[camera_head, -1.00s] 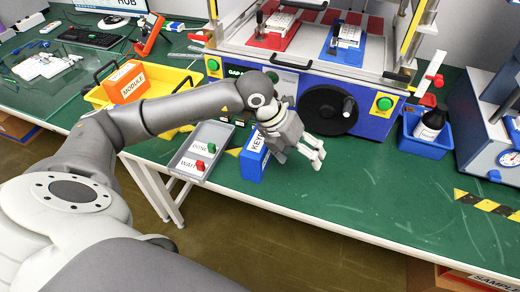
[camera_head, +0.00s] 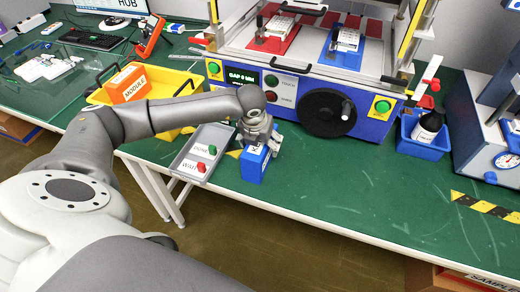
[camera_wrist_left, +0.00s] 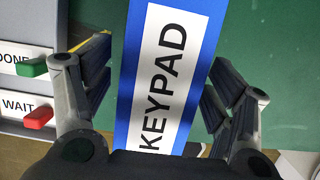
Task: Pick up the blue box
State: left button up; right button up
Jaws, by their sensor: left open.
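The blue box (camera_head: 254,166) stands on the green table near its front edge, in front of the press machine. It has a white label reading KEYPAD, which shows large in the left wrist view (camera_wrist_left: 165,75). My left gripper (camera_head: 262,145) is over the box from above. In the left wrist view its two open fingers (camera_wrist_left: 160,105) lie on either side of the box, with a gap on each side. The gripper hides part of the box's top in the head view. My right gripper is not in view.
A grey tray (camera_head: 182,168) with DONE and WAIT labels and green and red switches sits just left of the box. A yellow bin (camera_head: 185,83) holds an orange MODULE box (camera_head: 127,84). The press (camera_head: 285,92) stands behind.

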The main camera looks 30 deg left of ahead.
pick_arm(q)
jog(key=shift+x, duration=1.2)
jog(key=c, duration=1.2)
jog(key=shift+r, duration=0.1)
jog(key=shift+c, duration=0.2)
jog(key=shift+r, duration=0.1)
